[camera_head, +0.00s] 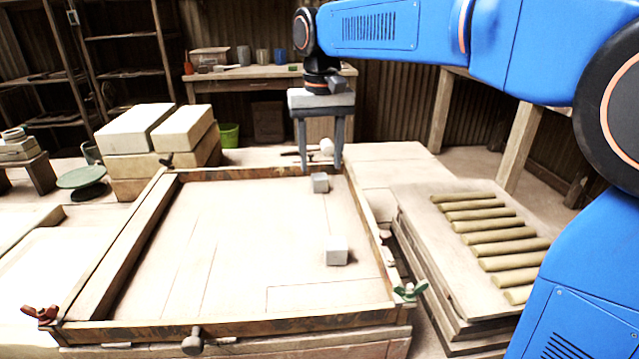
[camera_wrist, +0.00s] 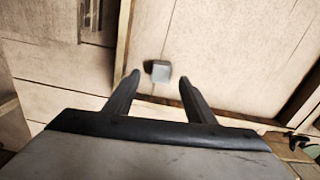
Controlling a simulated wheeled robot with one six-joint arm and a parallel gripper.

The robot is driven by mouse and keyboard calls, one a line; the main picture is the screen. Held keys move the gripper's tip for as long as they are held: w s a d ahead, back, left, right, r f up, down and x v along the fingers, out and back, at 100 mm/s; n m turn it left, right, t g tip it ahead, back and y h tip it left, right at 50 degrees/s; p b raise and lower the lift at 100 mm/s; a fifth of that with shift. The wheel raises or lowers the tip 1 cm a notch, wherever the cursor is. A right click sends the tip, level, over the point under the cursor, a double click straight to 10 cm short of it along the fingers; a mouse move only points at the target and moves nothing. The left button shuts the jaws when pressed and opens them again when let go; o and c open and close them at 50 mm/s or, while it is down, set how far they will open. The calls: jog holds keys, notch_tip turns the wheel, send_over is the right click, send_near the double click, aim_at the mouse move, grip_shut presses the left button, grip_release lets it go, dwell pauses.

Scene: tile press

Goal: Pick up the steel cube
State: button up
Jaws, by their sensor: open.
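Two small pale grey cubes sit on the bed of the wooden frame. One cube (camera_head: 320,182) is near the far rim and the other cube (camera_head: 337,250) is nearer the front right. I cannot tell for certain which is steel. My gripper (camera_head: 320,168) is open and empty, pointing down by the far rim, just behind the farther cube. In the wrist view, a single grey cube (camera_wrist: 160,71) shows in line with the gap between the fingertips of my gripper (camera_wrist: 159,77). I cannot tell how far below the fingertips it lies.
The wooden frame (camera_head: 112,240) has raised rims, with wing nuts at the front corners. A board with several rolls (camera_head: 500,235) lies right; stacked blocks (camera_head: 150,130) stand left. Most of the bed is clear.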

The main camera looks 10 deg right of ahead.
aim_at(319, 176)
notch_tip(319, 176, down, 4)
jog(key=shift+a+f, duration=0.1)
grip_shut()
dwell(0.4)
